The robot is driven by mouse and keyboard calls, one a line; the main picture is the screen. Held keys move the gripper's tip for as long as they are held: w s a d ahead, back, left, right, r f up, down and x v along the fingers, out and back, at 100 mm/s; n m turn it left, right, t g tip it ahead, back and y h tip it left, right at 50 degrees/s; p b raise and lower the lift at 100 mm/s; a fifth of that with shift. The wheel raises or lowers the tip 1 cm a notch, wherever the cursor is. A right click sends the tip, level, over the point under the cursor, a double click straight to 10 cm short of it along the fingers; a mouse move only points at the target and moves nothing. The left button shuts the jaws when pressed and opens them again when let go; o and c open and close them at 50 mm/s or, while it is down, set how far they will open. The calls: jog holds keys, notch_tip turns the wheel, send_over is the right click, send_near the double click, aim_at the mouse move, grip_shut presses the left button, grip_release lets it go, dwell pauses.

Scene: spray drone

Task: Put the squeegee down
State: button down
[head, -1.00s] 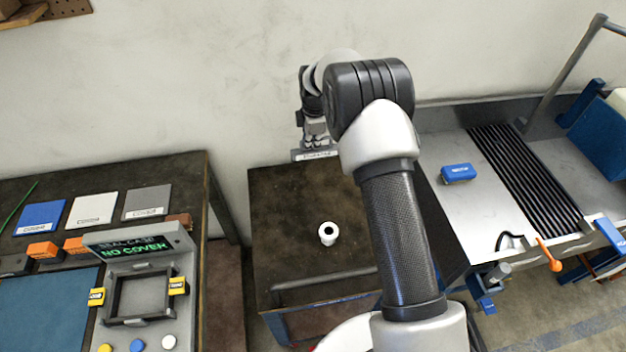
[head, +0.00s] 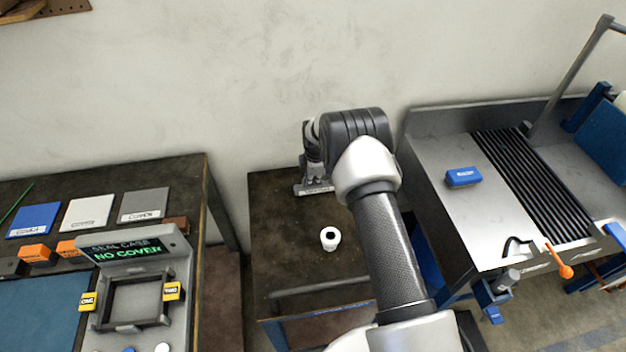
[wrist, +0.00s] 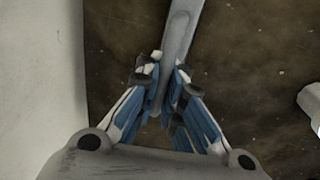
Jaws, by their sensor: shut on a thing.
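The squeegee (head: 314,191) is at the far part of the small dark table, with its labelled grey head low over the top; I cannot tell whether it touches. In the wrist view its grey handle (wrist: 180,32) runs up from between the fingers. My gripper (wrist: 162,75) is shut on this handle. In the head view my gripper (head: 313,165) is partly hidden by my arm. The small dark table (head: 275,230) lies below, with bare top around the squeegee.
A white roll (head: 330,238) stands on the small table, nearer than the squeegee. A workbench with a case fixture (head: 135,290) is at left. A metal bench with a blue block (head: 463,176) is at right. The wall (head: 220,80) is close behind.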

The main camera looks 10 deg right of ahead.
jog(key=shift+r, duration=0.15)
jog(key=c, duration=1.7)
grip_release()
jog(key=shift+s+f, duration=0.1)
jog(key=shift+f, duration=0.1)
